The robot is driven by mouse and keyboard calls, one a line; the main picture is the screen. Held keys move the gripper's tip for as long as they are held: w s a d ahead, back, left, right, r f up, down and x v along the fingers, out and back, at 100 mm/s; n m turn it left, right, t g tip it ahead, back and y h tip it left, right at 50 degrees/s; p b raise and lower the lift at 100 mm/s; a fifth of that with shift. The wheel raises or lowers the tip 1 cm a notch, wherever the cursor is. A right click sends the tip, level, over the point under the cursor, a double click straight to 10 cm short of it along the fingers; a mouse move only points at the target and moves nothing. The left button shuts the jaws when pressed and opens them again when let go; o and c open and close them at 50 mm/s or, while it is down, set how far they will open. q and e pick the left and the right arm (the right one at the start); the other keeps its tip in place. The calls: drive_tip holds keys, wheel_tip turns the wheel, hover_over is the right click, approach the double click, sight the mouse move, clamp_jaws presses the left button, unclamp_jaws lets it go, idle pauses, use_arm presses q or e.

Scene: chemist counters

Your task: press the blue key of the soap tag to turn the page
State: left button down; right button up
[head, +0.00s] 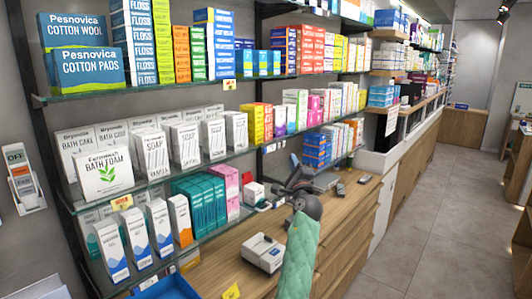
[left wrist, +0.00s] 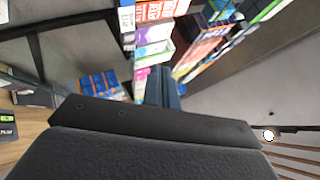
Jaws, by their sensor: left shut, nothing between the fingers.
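White soap boxes (head: 185,145) stand on the middle glass shelf at the left. A small yellow-and-white tag (head: 122,202) hangs on that shelf's front edge, below the bath foam box. I cannot tell which tag is the soap tag, and no blue key can be made out. My left gripper (head: 294,178) is above the wooden counter, to the right of the soap boxes and apart from them. Its fingers are shut and empty; they also show in the left wrist view (left wrist: 163,88), pointing toward shelves. My right gripper is not in view.
The glass shelf edge (head: 195,167) runs along the left. A white device (head: 263,252) and a small white box (head: 253,194) sit on the wooden counter. The grey floor (head: 430,220) at the right is clear.

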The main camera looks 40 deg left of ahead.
sight(265, 151)
use_arm(q)
drive_tip(key=shift+a, duration=0.15)
drive_tip(key=a+p, duration=0.1)
drive_tip(key=a, duration=0.7)
drive_tip(key=shift+w+a+p, duration=0.25)
drive_tip(key=shift+w+p, duration=0.05)
drive_tip(key=shift+w, duration=0.05)
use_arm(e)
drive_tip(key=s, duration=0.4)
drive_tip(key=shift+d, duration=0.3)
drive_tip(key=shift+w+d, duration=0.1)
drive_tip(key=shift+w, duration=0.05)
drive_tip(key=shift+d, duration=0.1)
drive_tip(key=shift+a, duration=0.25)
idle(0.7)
use_arm(q)
drive_tip(key=shift+a, duration=0.1)
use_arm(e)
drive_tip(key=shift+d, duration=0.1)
use_arm(q)
drive_tip(key=shift+a, duration=0.35)
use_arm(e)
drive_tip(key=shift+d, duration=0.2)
